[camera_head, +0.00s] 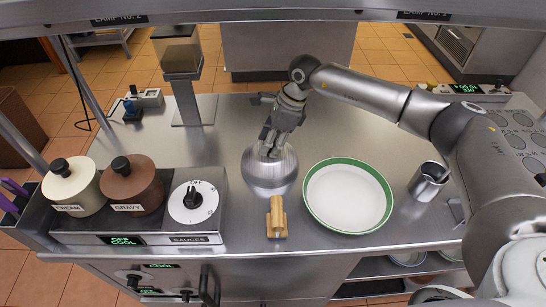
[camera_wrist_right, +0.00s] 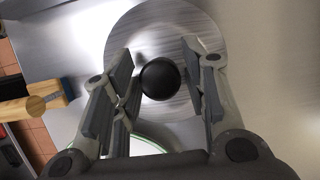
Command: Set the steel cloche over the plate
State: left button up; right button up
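The steel cloche (camera_head: 269,177) is a shiny dome standing on the steel counter, left of the plate. The plate (camera_head: 348,196) is white with a green rim and looks empty; part of it also shows at the bottom of the right wrist view (camera_wrist_right: 145,143). My right gripper (camera_head: 270,143) points down over the top of the cloche. In the right wrist view its open fingers (camera_wrist_right: 168,82) stand on either side of the cloche's round black knob (camera_wrist_right: 160,78), with gaps visible at both sides. My left gripper is not in view.
A wooden-handled item (camera_head: 277,218) lies in front of the cloche. A steel cup (camera_head: 427,181) stands right of the plate. The sauce station with cream (camera_head: 70,187) and gravy (camera_head: 131,186) pots is at left. A dispenser (camera_head: 181,75) stands behind. Counter behind the plate is clear.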

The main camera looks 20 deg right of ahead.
grip_shut()
jog(key=shift+w+r+p, duration=0.1)
jog(key=shift+r+p, duration=0.25)
jog(key=shift+r, duration=0.4)
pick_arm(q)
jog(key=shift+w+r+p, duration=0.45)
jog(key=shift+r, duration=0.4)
pick_arm(e)
jog(key=shift+r, duration=1.25)
